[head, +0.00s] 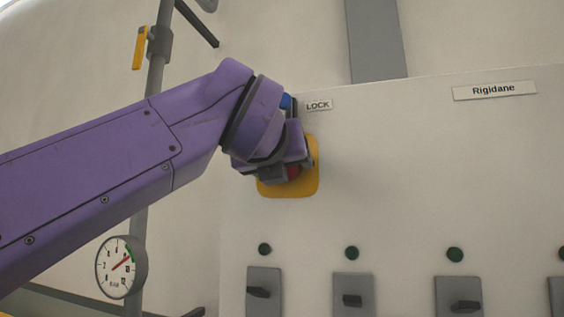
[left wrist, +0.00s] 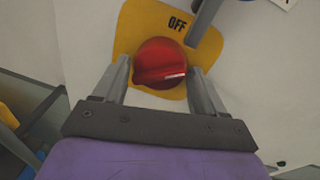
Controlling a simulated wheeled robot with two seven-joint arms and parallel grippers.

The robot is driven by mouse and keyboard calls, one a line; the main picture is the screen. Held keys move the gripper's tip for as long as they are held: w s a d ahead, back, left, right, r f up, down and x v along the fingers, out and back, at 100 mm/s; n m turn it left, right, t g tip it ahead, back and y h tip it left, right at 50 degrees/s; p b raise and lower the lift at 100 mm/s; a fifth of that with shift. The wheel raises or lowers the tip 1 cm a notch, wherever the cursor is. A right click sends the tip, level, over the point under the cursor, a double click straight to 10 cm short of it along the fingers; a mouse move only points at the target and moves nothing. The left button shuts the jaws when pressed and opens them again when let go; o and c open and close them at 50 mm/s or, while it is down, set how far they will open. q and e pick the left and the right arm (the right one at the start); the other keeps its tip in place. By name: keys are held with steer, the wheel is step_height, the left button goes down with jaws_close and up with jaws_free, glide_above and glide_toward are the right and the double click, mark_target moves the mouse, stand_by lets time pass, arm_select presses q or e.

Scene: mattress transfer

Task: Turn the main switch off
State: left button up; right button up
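The main switch is a round red knob (left wrist: 160,55) with a raised grip bar, on a yellow plate (left wrist: 128,40) marked OFF at its top. In the head view the yellow plate (head: 304,184) shows on the white cabinet, and the red knob (head: 293,172) is mostly hidden behind my gripper. My left gripper (left wrist: 158,72) is at the knob, one finger on each side. The fingers look apart, with a narrow gap to the knob; I cannot tell if either touches. My right gripper is in neither view.
A LOCK label (head: 318,105) and a blue part (head: 286,101) sit above the switch. Grey lever switches (head: 352,297) with green lamps (head: 352,253) line the cabinet below. A pipe (head: 150,100) with a yellow valve handle (head: 140,48) and a gauge (head: 121,267) stands left.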

arm_select(q)
steer(key=shift+o, duration=0.7)
steer(key=shift+s+r, duration=0.1)
steer(key=shift+s, duration=0.1)
steer(key=b+v, duration=0.3)
steer(key=v, duration=0.7)
steer(key=shift+b, duration=0.35)
steer(key=shift+s+a, duration=0.1)
